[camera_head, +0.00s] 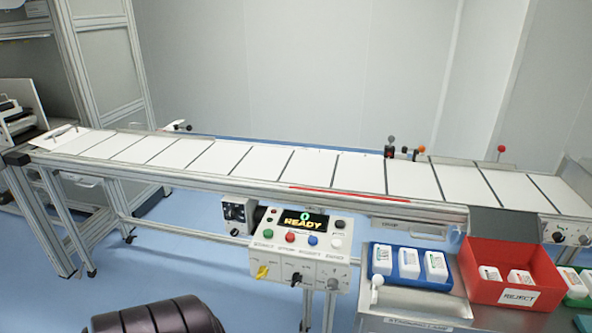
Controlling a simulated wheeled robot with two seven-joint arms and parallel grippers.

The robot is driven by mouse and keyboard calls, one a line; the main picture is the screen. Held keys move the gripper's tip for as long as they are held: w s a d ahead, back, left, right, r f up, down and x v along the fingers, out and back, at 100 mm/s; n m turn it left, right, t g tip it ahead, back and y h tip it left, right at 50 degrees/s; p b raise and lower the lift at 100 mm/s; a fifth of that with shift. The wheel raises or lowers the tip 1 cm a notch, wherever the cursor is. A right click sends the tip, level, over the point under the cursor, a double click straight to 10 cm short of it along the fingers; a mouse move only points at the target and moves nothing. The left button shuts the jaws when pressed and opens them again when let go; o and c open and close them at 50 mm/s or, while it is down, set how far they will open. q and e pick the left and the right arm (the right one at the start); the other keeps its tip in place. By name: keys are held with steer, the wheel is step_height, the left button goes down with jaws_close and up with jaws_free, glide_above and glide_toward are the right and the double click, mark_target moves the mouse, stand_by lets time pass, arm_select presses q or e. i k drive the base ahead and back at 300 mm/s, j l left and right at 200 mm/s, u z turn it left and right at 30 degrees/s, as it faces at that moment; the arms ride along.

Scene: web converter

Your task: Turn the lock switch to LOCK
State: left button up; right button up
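A white control box (300,255) hangs at the front of the conveyor. Its screen (304,221) shows a green 0 and READY in yellow. Below the screen is a row of green, red, blue and white buttons. On the lower face are a yellow knob (262,272), a black knob (296,279) and a pale knob or lever (332,284). Their labels are too small to read, so I cannot tell which is the lock switch or where it points.
A long conveyor (230,190) with white panels runs across behind the box. To the right, a steel cart (400,302) carries a blue tray (409,279) of white bottles. A red REJECT bin (520,265) stands beside it. Blue floor (200,262) is open left of the box.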

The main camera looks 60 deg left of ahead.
mark_target(261, 272)
steer(key=u, duration=1.6)
